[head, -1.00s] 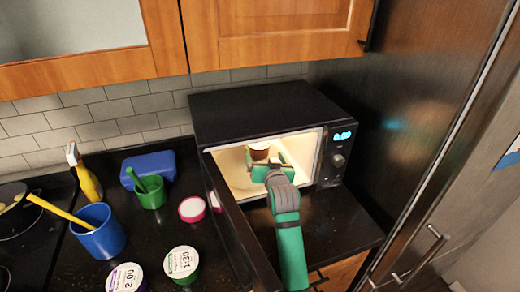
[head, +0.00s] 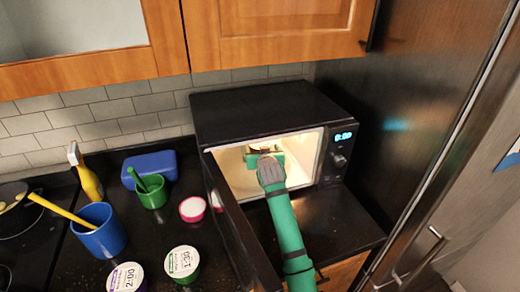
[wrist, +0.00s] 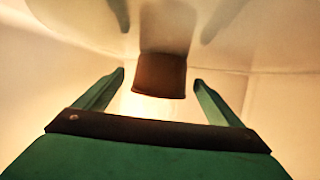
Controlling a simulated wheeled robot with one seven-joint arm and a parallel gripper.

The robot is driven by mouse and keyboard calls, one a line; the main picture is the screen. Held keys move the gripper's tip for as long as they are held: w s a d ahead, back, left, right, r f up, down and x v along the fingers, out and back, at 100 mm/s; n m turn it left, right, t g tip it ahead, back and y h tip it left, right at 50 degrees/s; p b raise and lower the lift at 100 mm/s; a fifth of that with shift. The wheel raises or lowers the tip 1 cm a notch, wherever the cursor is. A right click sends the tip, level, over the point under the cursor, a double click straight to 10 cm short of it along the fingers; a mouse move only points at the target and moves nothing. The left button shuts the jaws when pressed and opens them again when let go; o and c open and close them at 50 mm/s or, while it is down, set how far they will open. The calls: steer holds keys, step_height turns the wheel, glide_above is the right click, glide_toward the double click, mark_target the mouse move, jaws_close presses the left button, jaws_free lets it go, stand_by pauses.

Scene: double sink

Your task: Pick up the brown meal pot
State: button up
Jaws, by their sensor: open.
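The brown meal pot (wrist: 163,68) stands inside the lit microwave (head: 258,106). In the wrist view it is a dark brown cup shape just ahead of the fingertips, in line with the gap between them. My green gripper (wrist: 159,78) is open, with one finger to each side of the pot's line and no visible contact. In the head view my gripper (head: 264,158) reaches through the microwave's open front and hides most of the pot.
The open microwave door (head: 232,232) stands close to the left of my arm. Left of it on the dark counter are a pink-rimmed tub (head: 192,209), lidded cups (head: 183,263), a green cup (head: 152,192) and a blue mug (head: 99,230). A fridge (head: 425,130) stands right.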

steer(key=shift+x, duration=1.5)
steer(key=c, duration=1.3)
steer(key=shift+r, duration=0.1)
steer(key=shift+c, duration=1.1)
